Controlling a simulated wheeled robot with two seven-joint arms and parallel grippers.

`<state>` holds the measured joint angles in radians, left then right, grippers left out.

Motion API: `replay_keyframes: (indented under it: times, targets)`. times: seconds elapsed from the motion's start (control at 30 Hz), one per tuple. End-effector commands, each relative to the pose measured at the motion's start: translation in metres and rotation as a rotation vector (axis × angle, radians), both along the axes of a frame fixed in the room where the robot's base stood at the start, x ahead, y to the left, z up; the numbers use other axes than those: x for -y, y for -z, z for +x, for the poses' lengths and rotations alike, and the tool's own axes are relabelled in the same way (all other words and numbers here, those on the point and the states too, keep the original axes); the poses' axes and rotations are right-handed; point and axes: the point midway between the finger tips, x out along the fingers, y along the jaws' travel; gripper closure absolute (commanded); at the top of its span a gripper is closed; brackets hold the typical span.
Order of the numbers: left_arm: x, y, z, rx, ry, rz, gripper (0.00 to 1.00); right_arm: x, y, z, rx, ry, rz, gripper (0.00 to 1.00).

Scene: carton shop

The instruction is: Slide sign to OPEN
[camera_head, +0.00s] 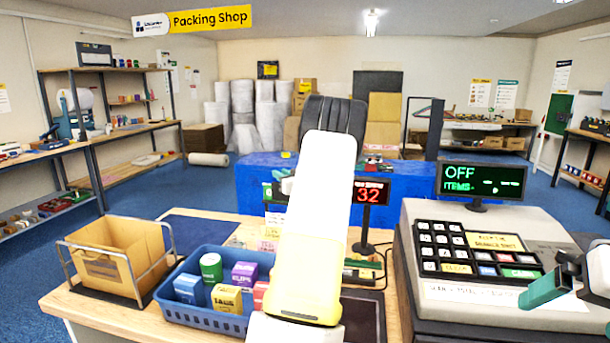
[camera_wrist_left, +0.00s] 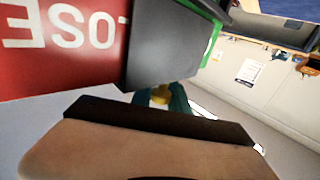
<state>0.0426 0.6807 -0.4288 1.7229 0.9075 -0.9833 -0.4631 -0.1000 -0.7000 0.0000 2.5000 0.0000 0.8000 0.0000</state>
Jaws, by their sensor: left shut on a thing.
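The sign shows in the left wrist view as a red panel (camera_wrist_left: 62,38) with upside-down white letters, part of the word CLOSED. A dark grey cover (camera_wrist_left: 172,45) sits beside the red, with a thin green edge at its far side. My left gripper (camera_wrist_left: 162,97) has teal fingers shut on a small yellowish knob under the cover. In the head view my white left arm fills the middle and hides most of the sign; the left gripper (camera_head: 283,187) shows only partly. My right gripper (camera_head: 538,292) is at the right edge, partly cut off, away from the sign.
A blue basket (camera_head: 205,319) of small boxes and a tan carton (camera_head: 108,262) in a wire rack stand on the left of the counter. The cash register (camera_head: 480,255) stands on the right. A red number display (camera_head: 371,192) is close beside my left arm.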

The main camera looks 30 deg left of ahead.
Motion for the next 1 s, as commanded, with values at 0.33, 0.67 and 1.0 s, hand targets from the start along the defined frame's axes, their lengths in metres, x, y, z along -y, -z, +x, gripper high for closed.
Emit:
replay_keyframes:
  times: [0.33,0.67,1.0]
  targets:
    - [0.07,0.001,0.023,-0.001,0.003,0.0,1.0,0.0,0.0,0.0,0.0,0.0,0.0,0.04]
    - [0.075,0.001,0.024,-0.002,0.004,-0.002,1.0,0.0,0.0,0.0,0.0,0.0,0.0,0.04]
    - [0.074,0.0,0.023,0.0,0.002,-0.001,0.59,0.0,0.0,0.0,0.0,0.0,0.0,0.04]
